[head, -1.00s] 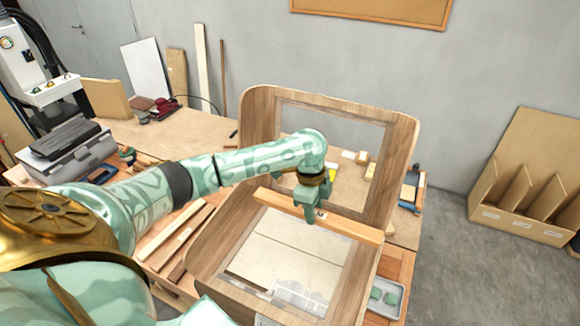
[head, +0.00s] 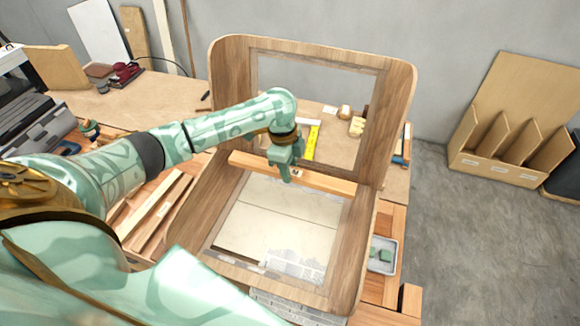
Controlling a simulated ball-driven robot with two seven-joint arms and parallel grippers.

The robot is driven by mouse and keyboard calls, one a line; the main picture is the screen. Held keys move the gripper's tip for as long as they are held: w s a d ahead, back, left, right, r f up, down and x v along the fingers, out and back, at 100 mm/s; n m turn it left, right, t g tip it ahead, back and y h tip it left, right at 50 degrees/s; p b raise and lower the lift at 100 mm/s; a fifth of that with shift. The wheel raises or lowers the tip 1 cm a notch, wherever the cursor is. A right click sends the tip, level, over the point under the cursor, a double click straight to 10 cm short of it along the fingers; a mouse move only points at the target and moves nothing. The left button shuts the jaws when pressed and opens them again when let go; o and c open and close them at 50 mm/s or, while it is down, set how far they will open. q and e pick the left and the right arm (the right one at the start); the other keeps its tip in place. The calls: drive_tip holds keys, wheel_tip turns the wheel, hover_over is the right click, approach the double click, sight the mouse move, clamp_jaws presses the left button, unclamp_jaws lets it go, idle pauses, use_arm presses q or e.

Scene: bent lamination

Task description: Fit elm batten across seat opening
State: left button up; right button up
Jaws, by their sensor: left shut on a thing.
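The elm batten (head: 325,182) is a light wooden strip lying left to right along the back of the seat opening (head: 275,225), near the bend below the backrest. My left gripper (head: 287,176) is shut on the batten near its middle, coming from above. The bent wooden chair shell (head: 224,110) has a rectangular opening in its upright back and another in its seat. I cannot tell whether the batten touches the seat frame or hovers just above it. My right gripper is not in view.
Loose wooden strips (head: 150,212) lie on the bench left of the shell. A small grey tray (head: 382,255) with green pieces sits to its right. A yellow rule (head: 311,142) and small blocks show through the back opening. A cardboard rack (head: 508,140) stands at the right.

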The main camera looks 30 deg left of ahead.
use_arm(q)
wheel_tip(320, 180, down, 6)
drive_tip(key=b, duration=0.7)
drive_tip(key=shift+r, duration=0.15)
drive_tip(key=b, duration=0.1)
hover_over(291, 201)
drive_tip(key=shift+a+f, duration=0.15)
drive_tip(key=shift+f, duration=0.95)
drive_tip(key=shift+a+f, duration=0.1)
drive_tip(key=shift+f, duration=1)
drive_tip(key=shift+s+p, duration=0.1)
drive_tip(key=shift+p, duration=0.35)
drive_tip(key=shift+f, duration=0.6)
